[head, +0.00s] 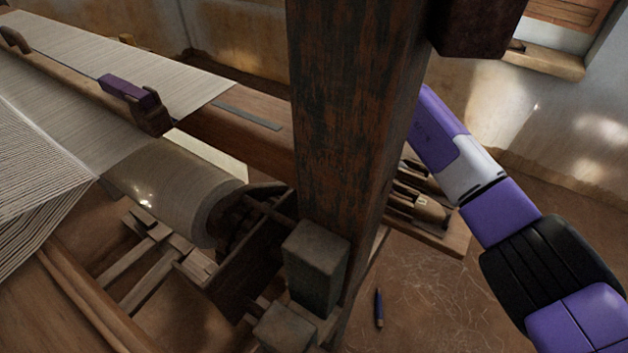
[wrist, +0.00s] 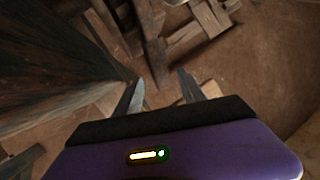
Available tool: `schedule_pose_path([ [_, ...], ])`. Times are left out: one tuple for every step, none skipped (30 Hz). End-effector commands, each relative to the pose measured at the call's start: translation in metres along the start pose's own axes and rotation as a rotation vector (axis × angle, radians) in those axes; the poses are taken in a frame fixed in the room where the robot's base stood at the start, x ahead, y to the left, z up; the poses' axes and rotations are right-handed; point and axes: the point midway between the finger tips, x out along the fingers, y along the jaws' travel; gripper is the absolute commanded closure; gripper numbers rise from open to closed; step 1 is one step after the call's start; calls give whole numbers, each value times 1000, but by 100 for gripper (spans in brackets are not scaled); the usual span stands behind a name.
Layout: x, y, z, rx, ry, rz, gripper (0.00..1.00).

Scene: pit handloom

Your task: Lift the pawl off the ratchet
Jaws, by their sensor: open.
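The ratchet (head: 240,222) shows in the head view as a dark toothed wheel at the right end of the cloth roller (head: 180,190). It is in shadow and partly covered by wooden bars. I cannot make out the pawl clearly among the dark parts beside it. My gripper (wrist: 160,90) shows in the wrist view with its two fingers apart and nothing between them. It points down at wooden loom parts and the floor. In the head view my gripper is hidden behind the thick post, and only my purple arm shows to the right of it.
The thick wooden post (head: 345,110) stands between my arm and the roller. A board with shuttles (head: 418,205) lies behind it to the right. Open floor is at right.

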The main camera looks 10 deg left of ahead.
Motion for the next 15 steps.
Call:
schedule_pose_path([
  [7, 0, 1, 0, -3, 0, 53],
  [11, -1, 1, 0, -3, -1, 53],
  [14, -1, 1, 0, -3, -1, 53],
  [17, -1, 1, 0, -2, -2, 53],
  [18, -1, 1, 1, -2, -2, 53],
  [20, -1, 1, 1, -1, -2, 53],
  [22, -1, 0, 1, -1, -2, 53],
  [22, -1, 0, 1, -1, -2, 53],
  [23, -1, 0, 1, -1, -2, 53],
  [24, -1, 0, 1, -1, -2, 53],
  [24, -1, 0, 1, -1, -2, 53],
  [24, -1, 0, 1, -1, -2, 53],
  [24, -1, 0, 1, -1, -2, 53],
  [24, -1, 0, 1, -1, -2, 53],
  [24, -1, 0, 1, -1, -2, 53],
])
